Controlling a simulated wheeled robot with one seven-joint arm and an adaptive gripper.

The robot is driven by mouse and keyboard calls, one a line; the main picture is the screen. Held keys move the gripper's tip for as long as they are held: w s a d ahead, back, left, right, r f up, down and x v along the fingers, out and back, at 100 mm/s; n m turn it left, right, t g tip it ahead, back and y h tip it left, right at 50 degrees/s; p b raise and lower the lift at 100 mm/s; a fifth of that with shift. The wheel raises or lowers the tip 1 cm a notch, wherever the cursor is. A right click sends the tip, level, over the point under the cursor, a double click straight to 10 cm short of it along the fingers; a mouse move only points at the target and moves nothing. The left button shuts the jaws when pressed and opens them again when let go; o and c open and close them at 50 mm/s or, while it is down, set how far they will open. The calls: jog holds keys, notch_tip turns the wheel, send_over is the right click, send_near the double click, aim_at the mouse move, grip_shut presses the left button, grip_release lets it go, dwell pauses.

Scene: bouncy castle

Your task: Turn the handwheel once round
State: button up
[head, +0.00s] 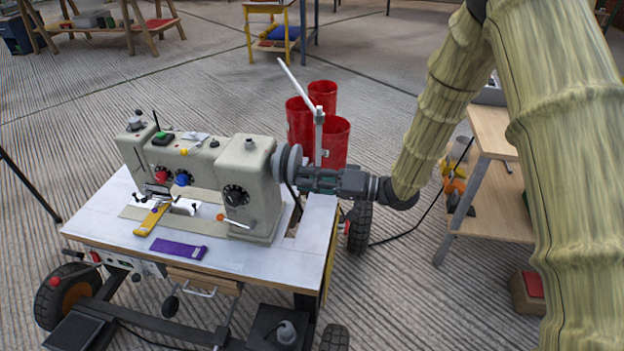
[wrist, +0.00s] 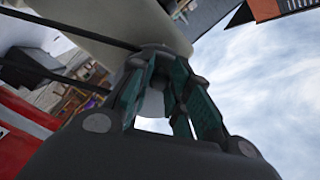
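A cream sewing machine (head: 202,180) stands on a pale table top (head: 95,215). Its grey handwheel (head: 288,161) is at the right end of the machine. My gripper (head: 301,178) comes in from the right, with its fingertips at the lower right part of the handwheel's rim. In the wrist view my gripper (wrist: 162,62) has its teal finger pads running close together towards a grey rounded edge below the cream machine end (wrist: 165,28). The fingers hide most of the contact, so I cannot tell whether they grip the rim.
Three red bins (head: 334,142) stand behind the handwheel, beside an upright grey post with a slanted white bar (head: 296,88). A yellow strip (head: 151,219) and a purple strip (head: 178,249) lie on the table. A wooden shelf unit (head: 490,135) stands to the right.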

grip_shut()
jog(key=shift+d+r, duration=0.1)
jog(key=shift+d, duration=0.05)
